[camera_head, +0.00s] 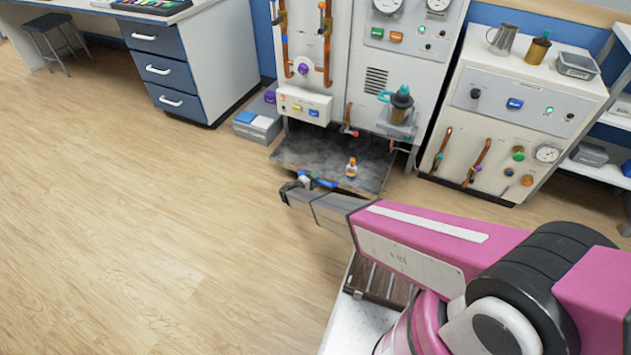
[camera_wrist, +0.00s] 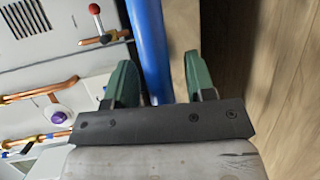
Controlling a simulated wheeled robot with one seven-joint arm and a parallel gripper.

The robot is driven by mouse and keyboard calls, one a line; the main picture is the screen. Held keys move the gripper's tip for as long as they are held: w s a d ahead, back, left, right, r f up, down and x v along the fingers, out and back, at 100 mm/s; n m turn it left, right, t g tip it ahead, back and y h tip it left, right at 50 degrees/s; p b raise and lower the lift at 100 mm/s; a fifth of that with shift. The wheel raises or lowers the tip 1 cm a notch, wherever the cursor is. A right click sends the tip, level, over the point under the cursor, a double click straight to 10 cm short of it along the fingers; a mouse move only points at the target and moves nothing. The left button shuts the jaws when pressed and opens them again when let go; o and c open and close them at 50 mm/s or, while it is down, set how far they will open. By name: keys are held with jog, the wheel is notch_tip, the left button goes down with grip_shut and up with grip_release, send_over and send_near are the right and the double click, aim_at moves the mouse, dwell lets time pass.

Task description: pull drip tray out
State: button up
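The drip tray (camera_head: 375,165) is a dark grey, stained slab low at the foot of the white machine, reaching out in front of it. A blue bar (camera_head: 322,182), seemingly its handle, is at its front edge. In the wrist view a long blue bar (camera_wrist: 150,45) runs between the two green fingers of my gripper (camera_wrist: 160,82). The fingers are apart, with a gap beside the bar; I cannot tell whether either touches it. In the head view my gripper (camera_head: 290,190) is at the tray's front left, and my arm hides part of that area.
A grey box (camera_head: 257,125) sits on the floor left of the machine. A second white machine (camera_head: 515,110) stands at right, a blue drawer unit (camera_head: 165,72) at left. The wooden floor in front is clear.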

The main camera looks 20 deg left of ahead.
jog(key=v, duration=1.1)
jog(key=shift+w, duration=0.1)
jog(key=w+d+r+m+g, duration=0.2)
jog(key=w+d+r+g, duration=0.3)
jog(key=d, duration=0.7)
jog(key=d+r+m+g+h, duration=0.1)
jog(key=d+r+m+g, duration=0.15)
jog(key=d+r, duration=0.7)
jog(key=w+d+r+m+g, duration=0.3)
jog(key=d+r+g, duration=0.15)
jog(key=d, duration=0.85)
jog(key=s+d+r+m+g+y, duration=0.1)
jog(key=s+d+r+m+y, duration=0.2)
jog(key=s+d+r, duration=0.3)
jog(key=s+d+r+m+g+y, duration=0.1)
jog(key=s+d+r+m+y, duration=0.2)
jog(key=d+r, duration=1.1)
jog(key=s+d+y, duration=0.2)
jog(key=d, duration=0.4)
jog(key=shift+s, duration=0.4)
